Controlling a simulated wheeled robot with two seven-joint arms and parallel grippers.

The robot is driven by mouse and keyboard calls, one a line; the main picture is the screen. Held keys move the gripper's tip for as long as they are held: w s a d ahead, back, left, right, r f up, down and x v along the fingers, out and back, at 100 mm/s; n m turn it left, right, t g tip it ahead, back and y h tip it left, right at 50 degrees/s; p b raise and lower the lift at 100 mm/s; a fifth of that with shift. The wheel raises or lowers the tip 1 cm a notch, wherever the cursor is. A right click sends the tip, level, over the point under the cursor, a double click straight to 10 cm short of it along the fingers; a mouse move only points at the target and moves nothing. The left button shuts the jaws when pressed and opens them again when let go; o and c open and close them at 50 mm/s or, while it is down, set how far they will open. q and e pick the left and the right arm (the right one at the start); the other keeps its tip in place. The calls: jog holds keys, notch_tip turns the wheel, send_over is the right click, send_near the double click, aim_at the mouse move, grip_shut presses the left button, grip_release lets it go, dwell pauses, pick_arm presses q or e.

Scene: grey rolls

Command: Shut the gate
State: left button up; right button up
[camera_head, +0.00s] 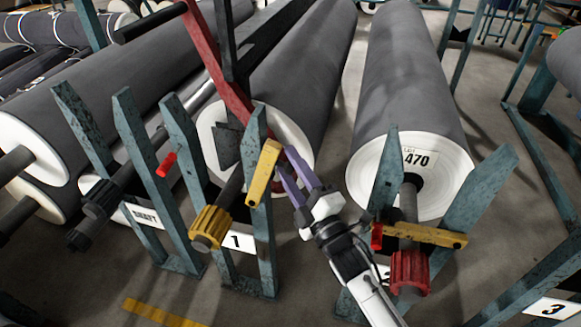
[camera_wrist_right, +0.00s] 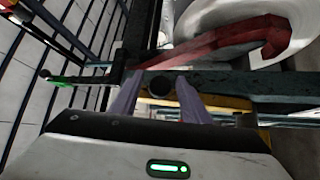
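The gate appears to be the short yellow bar (camera_head: 264,172) at the stand marked 1. It is tilted steeply up beside the right teal post (camera_head: 260,225), not lying across the stand's gap. My right gripper (camera_head: 284,157) has purple fingers and is just right of the bar's upper end. In the right wrist view, its fingers (camera_wrist_right: 159,78) are apart, with a dark round end (camera_wrist_right: 160,87) showing between them. Yellow (camera_wrist_right: 228,102) shows beyond a teal beam there. I cannot tell whether the fingers touch the bar. My left gripper is not in view.
A grey roll (camera_head: 300,70) lies behind stand 1, its shaft in a yellow collar (camera_head: 211,226). At stand 2, a yellow bar (camera_head: 432,236) lies across over a red collar (camera_head: 409,270). A red arm (camera_head: 215,65) hangs above the left rolls.

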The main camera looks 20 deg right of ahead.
grip_shut()
jog(key=shift+a+r+p, duration=0.1)
jog(key=shift+r+p, duration=0.15)
jog(key=shift+p, duration=0.1)
jog(key=shift+w+a+r+n+g+p, duration=0.3)
jog(key=shift+a+r+g+p, duration=0.1)
jog(key=shift+p, duration=0.6)
jog(key=shift+w+a+r+p, duration=0.1)
jog(key=shift+a+p, duration=0.05)
jog(key=shift+p, duration=0.25)
jog(key=shift+f+n, duration=0.2)
jog(key=shift+n, duration=0.1)
jog(key=shift+o, duration=0.4)
grip_release()
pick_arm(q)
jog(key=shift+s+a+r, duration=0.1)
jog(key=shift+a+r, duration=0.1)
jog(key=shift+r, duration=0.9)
